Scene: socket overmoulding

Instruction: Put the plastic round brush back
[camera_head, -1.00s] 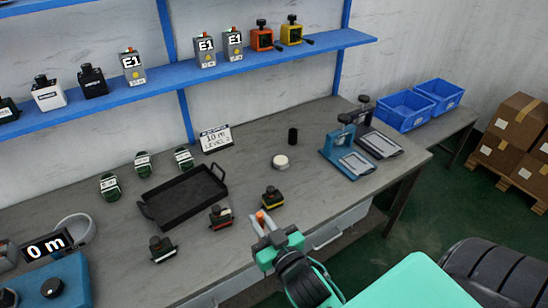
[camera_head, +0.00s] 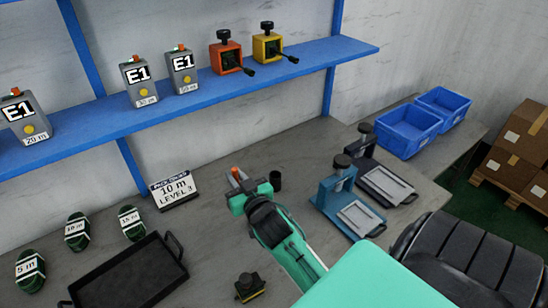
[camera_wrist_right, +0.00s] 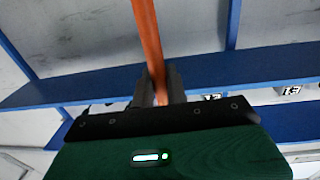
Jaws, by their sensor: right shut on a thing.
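My right gripper (camera_head: 238,186) is over the workbench, shut on a thin orange stick, which I take to be the plastic round brush (camera_head: 235,172). Only its short orange tip shows above the fingers in the head view. In the right wrist view the orange shaft (camera_wrist_right: 147,40) runs up from between the dark fingers (camera_wrist_right: 160,88), slightly tilted. Its bristle end cannot be made out. A black cylindrical cup (camera_head: 275,181) stands on the bench just right of the gripper, partly hidden by it. I cannot tell whether they touch. My left gripper is not in view.
A black tray (camera_head: 130,272) and several green labelled coils (camera_head: 77,231) are at the left. A sign (camera_head: 175,190) stands behind. Blue clamp fixtures (camera_head: 340,190) are at the right. A blue shelf (camera_head: 200,100) with boxes spans above. Blue bins (camera_head: 408,130) stand far right.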

